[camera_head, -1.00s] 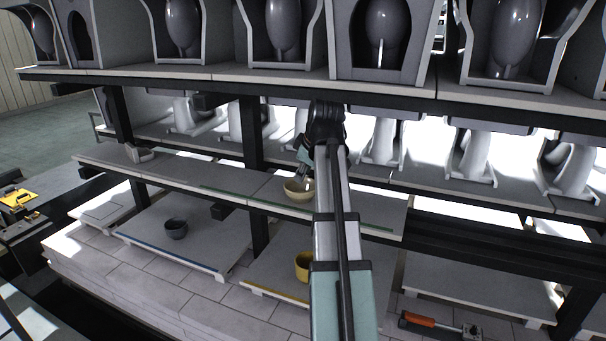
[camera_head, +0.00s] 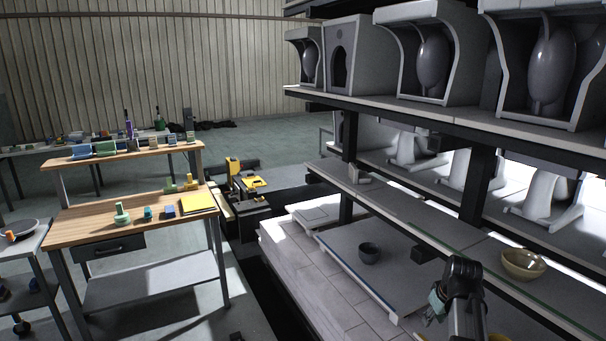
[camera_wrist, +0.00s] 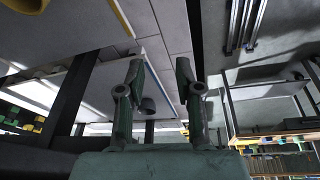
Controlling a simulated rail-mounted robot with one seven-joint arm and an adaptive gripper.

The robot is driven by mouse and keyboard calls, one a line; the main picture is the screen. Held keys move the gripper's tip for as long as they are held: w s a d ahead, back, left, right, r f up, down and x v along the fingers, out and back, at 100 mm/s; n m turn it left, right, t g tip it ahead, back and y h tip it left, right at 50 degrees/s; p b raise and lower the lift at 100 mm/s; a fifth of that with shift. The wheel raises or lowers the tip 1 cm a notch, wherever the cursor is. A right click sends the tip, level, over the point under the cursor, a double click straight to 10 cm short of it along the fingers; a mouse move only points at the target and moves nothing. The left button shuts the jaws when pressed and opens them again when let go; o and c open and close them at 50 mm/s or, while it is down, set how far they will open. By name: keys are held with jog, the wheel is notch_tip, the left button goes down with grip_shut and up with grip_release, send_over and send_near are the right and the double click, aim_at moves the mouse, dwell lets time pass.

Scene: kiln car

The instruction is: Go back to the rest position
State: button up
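My gripper (camera_head: 437,300) is at the bottom of the head view, in front of the kiln car's shelves and clear of the cream bowl (camera_head: 523,264). In the wrist view its two fingers (camera_wrist: 156,80) stand apart with nothing held between them. The cream bowl sits upright on the middle shelf with the green edge (camera_head: 440,236). A dark grey bowl (camera_head: 369,253) stands on the lower board with the blue edge; it also shows in the wrist view (camera_wrist: 148,105). A yellow bowl (camera_wrist: 25,4) is cut off at the top left of the wrist view.
Grey ceramic pieces (camera_head: 432,62) fill the upper shelves. A small grey piece (camera_head: 358,174) lies on the middle shelf's far end. A wooden workbench (camera_head: 135,218) with small coloured objects stands at left.

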jog(key=s+a+f+m+g, duration=0.1)
jog(key=s+a+f, duration=0.4)
jog(key=a+f, duration=0.3)
jog(key=s+a+f+m+g, duration=0.1)
jog(key=s+a+f, duration=0.4)
jog(key=f, duration=0.4)
jog(key=s+a+f+g, duration=0.2)
jog(key=s+a+f, duration=0.2)
jog(key=a+f, duration=0.5)
jog(key=s+f+g, duration=0.3)
jog(key=s+f, duration=0.5)
jog(key=s, duration=0.5)
jog(key=s+f+g, duration=0.3)
jog(key=s+f, duration=0.6)
jog(key=s, duration=0.5)
jog(key=shift+s+d, duration=0.2)
jog(key=shift+d, duration=0.1)
